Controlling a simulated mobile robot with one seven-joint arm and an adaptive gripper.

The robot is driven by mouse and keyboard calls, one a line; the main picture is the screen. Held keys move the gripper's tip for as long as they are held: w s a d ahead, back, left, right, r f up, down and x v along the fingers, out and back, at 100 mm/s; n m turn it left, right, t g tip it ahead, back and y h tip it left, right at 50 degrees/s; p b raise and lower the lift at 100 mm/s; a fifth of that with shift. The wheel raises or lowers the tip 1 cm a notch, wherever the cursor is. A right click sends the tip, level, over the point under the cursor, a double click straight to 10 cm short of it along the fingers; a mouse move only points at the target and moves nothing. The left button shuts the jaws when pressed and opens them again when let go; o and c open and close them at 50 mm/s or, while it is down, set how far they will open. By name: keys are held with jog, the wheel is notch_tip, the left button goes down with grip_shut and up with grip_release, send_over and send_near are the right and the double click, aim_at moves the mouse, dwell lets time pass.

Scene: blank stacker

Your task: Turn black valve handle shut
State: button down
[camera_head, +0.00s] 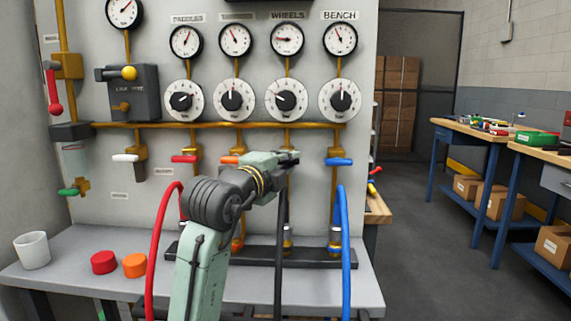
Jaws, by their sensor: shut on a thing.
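The panel has a row of coloured valve handles under the brass pipe. My gripper (288,158) is at the valve below the WHEELS gauges, between the orange and blue handles. It is shut on the black valve handle, which my gripper and arm mostly hide. I cannot make out the handle's angle. A black hose (281,250) hangs below this valve.
The orange handle (230,160) is close left of my gripper, the blue handle (339,161) to its right. Red (163,250) and blue (346,250) hoses stand either side of my arm. The shelf holds a white cup (32,250), a red cap (103,262) and an orange cap (134,265).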

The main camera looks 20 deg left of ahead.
jog(key=c, duration=1.6)
grip_release()
jog(key=shift+c, duration=0.2)
jog(key=s+a, duration=0.1)
jog(key=s, duration=1.1)
jog(key=shift+a, duration=0.2)
